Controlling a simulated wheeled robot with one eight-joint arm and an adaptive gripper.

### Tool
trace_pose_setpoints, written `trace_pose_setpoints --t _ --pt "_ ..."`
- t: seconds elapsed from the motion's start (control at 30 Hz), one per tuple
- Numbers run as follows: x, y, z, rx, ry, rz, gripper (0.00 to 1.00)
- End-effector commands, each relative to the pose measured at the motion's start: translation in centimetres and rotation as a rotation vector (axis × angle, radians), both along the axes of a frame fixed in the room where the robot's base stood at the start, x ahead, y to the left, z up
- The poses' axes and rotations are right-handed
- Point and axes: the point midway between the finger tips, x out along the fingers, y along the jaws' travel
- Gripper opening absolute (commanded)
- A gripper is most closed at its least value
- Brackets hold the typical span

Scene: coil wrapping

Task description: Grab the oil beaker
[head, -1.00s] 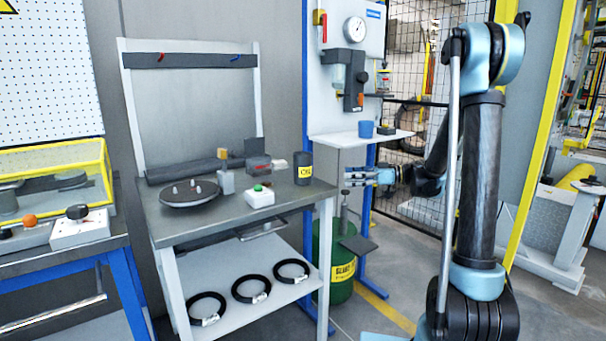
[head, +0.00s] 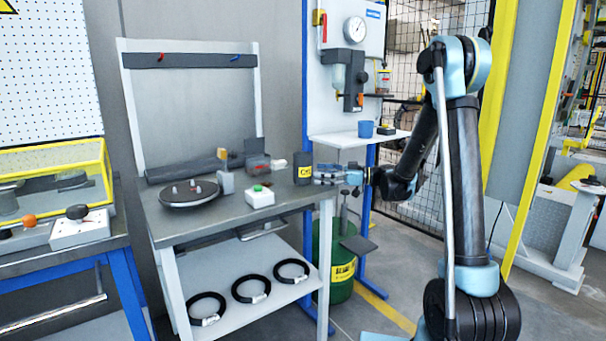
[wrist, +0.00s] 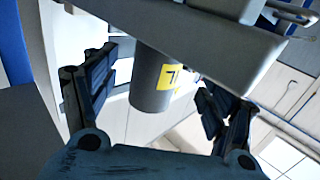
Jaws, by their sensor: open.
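The oil beaker (head: 303,164) is a dark grey cylinder with a yellow label. It stands upright at the right end of the grey workbench top (head: 235,207). My gripper (head: 322,174) is just to the right of it in the head view, level with its body. In the wrist view the oil beaker (wrist: 150,92) shows between the two spread fingers of my gripper (wrist: 156,80), with a visible gap on each side. The gripper is open and holds nothing. Whether a finger touches the beaker is hidden in the head view.
A white box with a green button (head: 260,196) and a dark round plate (head: 190,195) share the bench. A small shelf with a blue cup (head: 366,129) is behind my gripper. A green drum (head: 342,270) stands below. Black rings (head: 250,289) lie on the lower shelf.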

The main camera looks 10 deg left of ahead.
Motion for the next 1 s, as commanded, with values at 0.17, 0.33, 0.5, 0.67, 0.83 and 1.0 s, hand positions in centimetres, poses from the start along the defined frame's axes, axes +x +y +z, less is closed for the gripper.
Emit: trace_pose_setpoints --t 0.17,0.33,0.5,0.67,0.83,1.0 --pt "-0.2 1.7 0.0 0.000 0.000 0.001 0.77" --pt "-0.2 2.3 0.0 0.000 0.000 0.000 0.77" --pt "-0.3 4.0 0.2 0.000 0.000 0.002 0.77" --pt "-0.4 6.2 0.3 0.000 0.000 0.002 0.77" --pt "-0.5 7.1 0.3 0.000 0.000 0.000 0.77" --pt "-0.5 7.1 0.3 0.000 0.000 0.000 0.73"
